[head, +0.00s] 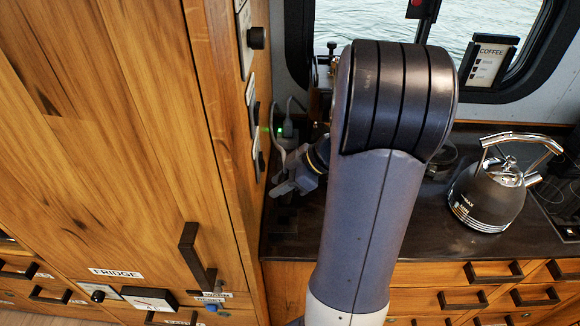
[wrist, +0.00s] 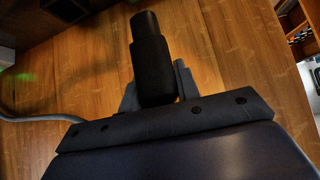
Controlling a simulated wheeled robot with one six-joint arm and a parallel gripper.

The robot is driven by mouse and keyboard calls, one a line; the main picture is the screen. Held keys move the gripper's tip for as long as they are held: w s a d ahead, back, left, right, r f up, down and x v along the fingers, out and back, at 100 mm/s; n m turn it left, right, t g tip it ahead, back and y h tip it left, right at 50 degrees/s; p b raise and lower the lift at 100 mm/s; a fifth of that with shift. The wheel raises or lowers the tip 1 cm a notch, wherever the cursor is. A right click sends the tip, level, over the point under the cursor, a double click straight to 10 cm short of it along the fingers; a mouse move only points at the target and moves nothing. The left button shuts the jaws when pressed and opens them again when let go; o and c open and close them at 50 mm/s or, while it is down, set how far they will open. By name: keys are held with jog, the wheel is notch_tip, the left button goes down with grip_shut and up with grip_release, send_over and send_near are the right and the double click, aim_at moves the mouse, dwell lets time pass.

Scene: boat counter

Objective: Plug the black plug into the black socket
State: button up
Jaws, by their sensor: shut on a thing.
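My gripper (head: 285,184) is at the back left of the counter, close to the wooden cabinet side, partly behind my own arm in the head view. In the wrist view its jaws (wrist: 155,92) are shut on the black plug (wrist: 148,48), a dark stepped cylinder pointing up in the picture. The plug is hard to make out in the head view. A dark fitting (wrist: 66,8) shows at the top left of the wrist view; I cannot tell whether it is the black socket. Plug and fitting are apart in that picture.
A grey cable (wrist: 40,118) runs in from the left in the wrist view. A grey device with a green light (head: 287,128) is by the back wall. A kettle (head: 488,195) stands on the right of the counter (head: 430,225). The wooden cabinet (head: 120,130) bounds the left.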

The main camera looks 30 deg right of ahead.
jog(key=shift+s+a+n, duration=0.15)
jog(key=shift+a+n, duration=0.25)
jog(key=shift+a, duration=0.2)
jog(key=shift+r+p, duration=0.15)
jog(key=shift+p, duration=0.5)
notch_tip(320, 180, down, 6)
jog(key=b, duration=0.2)
jog(key=shift+p, duration=1.45)
dwell(1.2)
jog(key=shift+f+b, duration=0.75)
jog(key=shift+f, duration=1.4)
jog(key=o, duration=1.1)
jog(key=shift+c, duration=0.2)
jog(key=shift+d+r, duration=0.1)
jog(key=v, duration=1)
jog(key=shift+d+r, duration=0.2)
jog(key=shift+d, duration=0.1)
